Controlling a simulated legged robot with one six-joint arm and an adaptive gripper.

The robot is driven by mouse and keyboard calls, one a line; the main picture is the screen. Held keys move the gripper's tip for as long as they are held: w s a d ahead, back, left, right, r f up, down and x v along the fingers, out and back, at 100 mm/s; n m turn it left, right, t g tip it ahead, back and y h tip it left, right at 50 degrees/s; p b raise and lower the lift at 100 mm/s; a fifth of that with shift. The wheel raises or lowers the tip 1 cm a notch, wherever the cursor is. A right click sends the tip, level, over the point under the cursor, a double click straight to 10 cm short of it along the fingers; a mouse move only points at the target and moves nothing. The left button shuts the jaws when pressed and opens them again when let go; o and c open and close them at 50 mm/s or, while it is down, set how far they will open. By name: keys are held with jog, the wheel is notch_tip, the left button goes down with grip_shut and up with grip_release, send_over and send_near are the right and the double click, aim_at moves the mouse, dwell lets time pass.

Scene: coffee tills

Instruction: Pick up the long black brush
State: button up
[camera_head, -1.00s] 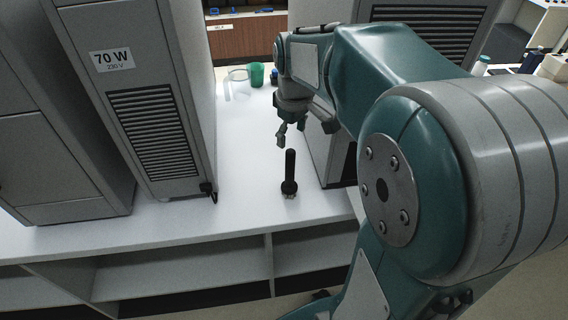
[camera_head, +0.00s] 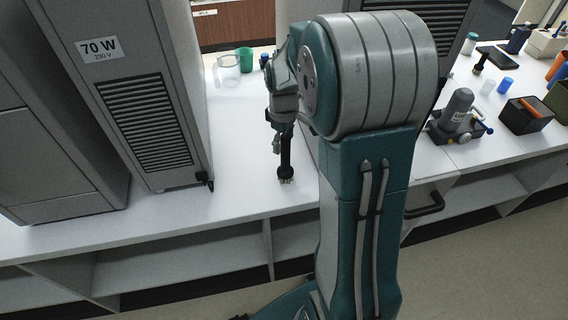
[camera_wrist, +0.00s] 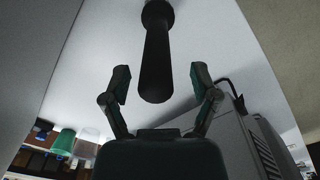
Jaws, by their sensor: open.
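The long black brush (camera_head: 285,158) stands upright on the white counter, its wider end with pale bristles down near the front edge. In the wrist view its dark handle (camera_wrist: 156,60) points toward my gripper, centred between the two fingers. My gripper (camera_wrist: 161,88) is open, with the handle's end at about fingertip level and a gap on each side. In the head view my gripper (camera_head: 281,140) is at the brush's upper part, and my arm partly hides it.
A tall grey machine (camera_head: 130,90) marked 70 W stands left of the brush. A clear jug (camera_head: 228,72) and a green cup (camera_head: 245,60) stand behind. A grey device (camera_head: 458,115) and an orange-and-black box (camera_head: 526,113) are on the right counter.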

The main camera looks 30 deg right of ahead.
aim_at(285, 158)
jog(key=shift+d+f, duration=0.15)
jog(key=shift+f, duration=0.55)
jog(key=shift+d+f, duration=0.15)
jog(key=shift+f, duration=0.5)
jog(key=shift+a, duration=0.15)
grip_shut()
